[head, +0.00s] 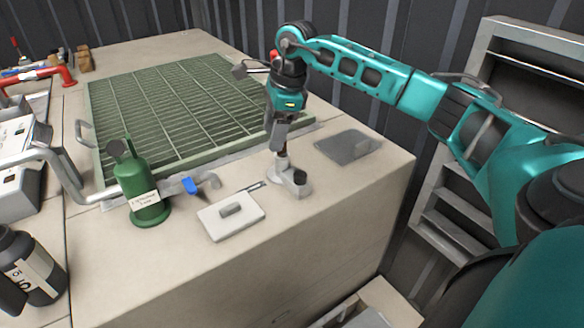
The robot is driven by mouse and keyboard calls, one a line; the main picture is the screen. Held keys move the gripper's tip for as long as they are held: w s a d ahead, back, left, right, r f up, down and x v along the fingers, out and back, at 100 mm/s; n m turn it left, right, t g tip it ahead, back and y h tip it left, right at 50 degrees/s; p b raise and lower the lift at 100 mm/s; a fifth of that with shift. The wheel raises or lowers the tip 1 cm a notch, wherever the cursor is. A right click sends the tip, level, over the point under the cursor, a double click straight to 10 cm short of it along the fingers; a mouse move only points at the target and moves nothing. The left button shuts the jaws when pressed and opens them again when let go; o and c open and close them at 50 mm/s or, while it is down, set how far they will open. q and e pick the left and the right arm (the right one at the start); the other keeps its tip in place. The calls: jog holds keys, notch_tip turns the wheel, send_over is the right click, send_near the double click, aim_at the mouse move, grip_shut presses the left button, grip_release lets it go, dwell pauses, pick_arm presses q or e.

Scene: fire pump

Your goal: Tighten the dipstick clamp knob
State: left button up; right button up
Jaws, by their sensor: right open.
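A small grey clamp fitting (288,187) stands near the front right of the beige top, and a short black knob (300,177) is on its right side. I take this to be the dipstick clamp knob. A light upright post (281,162) rises from the same fitting, left of the knob. My right gripper (279,146) points down just above this post, slightly up and left of the knob. It is open, but its fingertips are small and I cannot tell whether they touch the post. The dipstick itself is not clear to see. My left gripper is out of view.
A green grating (170,110) lies behind. A grey flat plate (348,146) lies right. A dark bottle (32,265) is front left.

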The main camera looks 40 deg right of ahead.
jog(key=r+m+g+h, duration=0.1)
jog(key=g+h, duration=0.1)
send_over(302, 174)
notch_tip(302, 174, down, 13)
jog(key=shift+w+r, duration=0.1)
jog(key=shift+c, duration=0.3)
jog(key=c, duration=1)
